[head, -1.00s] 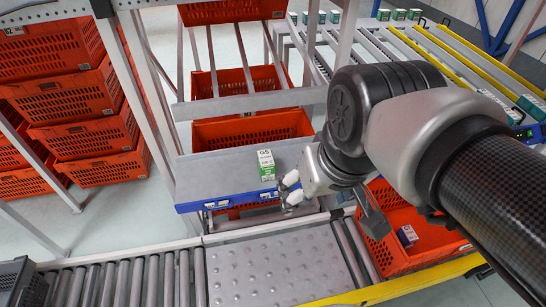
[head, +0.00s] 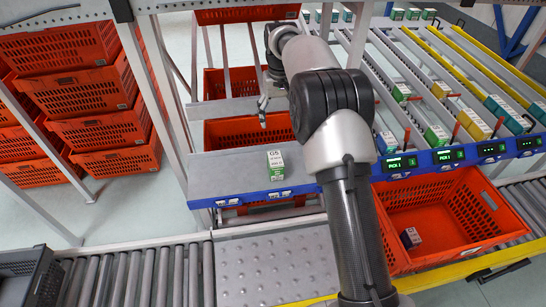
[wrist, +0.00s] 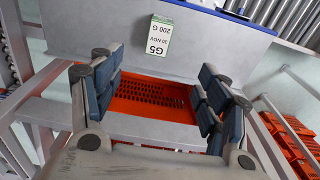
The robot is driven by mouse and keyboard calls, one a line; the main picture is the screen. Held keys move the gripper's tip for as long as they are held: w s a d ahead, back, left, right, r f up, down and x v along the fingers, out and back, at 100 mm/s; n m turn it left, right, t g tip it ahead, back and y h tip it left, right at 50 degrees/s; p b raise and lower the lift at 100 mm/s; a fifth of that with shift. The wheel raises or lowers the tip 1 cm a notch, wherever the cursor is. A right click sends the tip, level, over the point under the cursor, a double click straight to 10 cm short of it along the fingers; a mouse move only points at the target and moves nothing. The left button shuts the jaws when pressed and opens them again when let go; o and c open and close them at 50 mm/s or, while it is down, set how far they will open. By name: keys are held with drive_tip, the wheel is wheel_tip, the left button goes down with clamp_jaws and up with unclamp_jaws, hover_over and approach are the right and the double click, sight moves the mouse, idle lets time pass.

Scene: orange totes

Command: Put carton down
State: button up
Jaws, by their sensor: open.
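A white and green carton (head: 276,163) labelled G5 stands on the grey shelf (head: 225,172), near its blue front edge. It also shows in the wrist view (wrist: 158,36), beyond my fingertips and apart from them. My gripper (wrist: 160,82) is open, with its blue-padded fingers spread wide and nothing between them. In the head view my gripper (head: 263,110) hangs above and behind the shelf, farther back than the carton.
Another orange tote (head: 225,132) sits behind the shelf. Stacked orange totes (head: 110,115) stand at the left. Sloped lanes with cartons lie at the back right. The metal conveyor plate (head: 270,265) is clear.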

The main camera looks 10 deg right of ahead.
hover_over(276, 159)
wheel_tip(276, 159, down, 10)
drive_tip(key=shift+g, duration=0.4)
wheel_tip(276, 159, down, 12)
drive_tip(key=b, duration=0.2)
drive_tip(key=shift+s+a+b, duration=0.1)
drive_tip(key=shift+b, duration=0.3)
drive_tip(key=shift+s+f+b, duration=0.1)
drive_tip(key=shift+f+b, duration=0.85)
drive_tip(key=shift+f, duration=1.85)
drive_tip(key=shift+r, duration=0.1)
drive_tip(key=c, duration=1.4)
drive_tip(key=shift+r, duration=0.15)
